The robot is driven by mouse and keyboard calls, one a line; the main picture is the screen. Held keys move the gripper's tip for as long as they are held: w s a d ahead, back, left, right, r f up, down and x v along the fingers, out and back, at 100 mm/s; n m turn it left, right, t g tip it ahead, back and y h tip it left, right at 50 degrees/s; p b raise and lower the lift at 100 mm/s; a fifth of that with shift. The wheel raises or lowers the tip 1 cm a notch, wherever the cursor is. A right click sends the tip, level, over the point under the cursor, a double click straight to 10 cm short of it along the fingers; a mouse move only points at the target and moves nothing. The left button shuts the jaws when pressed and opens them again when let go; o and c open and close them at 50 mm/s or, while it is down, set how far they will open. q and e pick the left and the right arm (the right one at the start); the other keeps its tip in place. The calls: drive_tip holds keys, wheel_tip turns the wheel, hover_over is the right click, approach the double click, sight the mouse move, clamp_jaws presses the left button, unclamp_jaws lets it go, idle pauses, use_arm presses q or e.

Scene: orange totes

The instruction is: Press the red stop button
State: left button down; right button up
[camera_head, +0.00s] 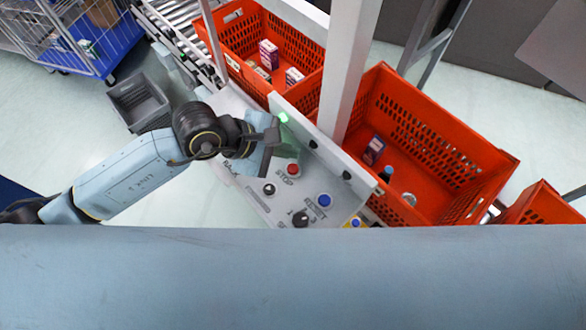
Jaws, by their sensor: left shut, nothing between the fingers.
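The red stop button (293,169) sits on the grey control panel (262,204), above the printed word STOP. It shows clear and uncovered. My left gripper (273,135) is over the upper part of the panel, up and to the left of the red button in the picture. Its fingers are shut with nothing between them, and it looks apart from the button. How high it is above the panel I cannot tell. My right gripper is not in view.
A blue button (324,200) marked RESET and black knobs (301,219) share the panel. A lit green lamp (283,117) is near my gripper. A grey crate (139,102) is on the floor.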

sight(288, 169)
use_arm(q)
drive_tip(key=shift+f+b, duration=1.35)
drive_tip(key=shift+f, duration=0.55)
drive_tip(key=shift+f, duration=0.1)
idle(0.4)
drive_tip(key=shift+f+b, duration=0.3)
drive_tip(key=shift+b, duration=0.15)
drive_tip(key=shift+f+b, duration=0.5)
idle(0.5)
drive_tip(key=shift+r, duration=0.1)
drive_tip(key=shift+r+p, duration=0.6)
drive_tip(key=shift+r, duration=0.2)
drive_tip(key=shift+r, duration=0.15)
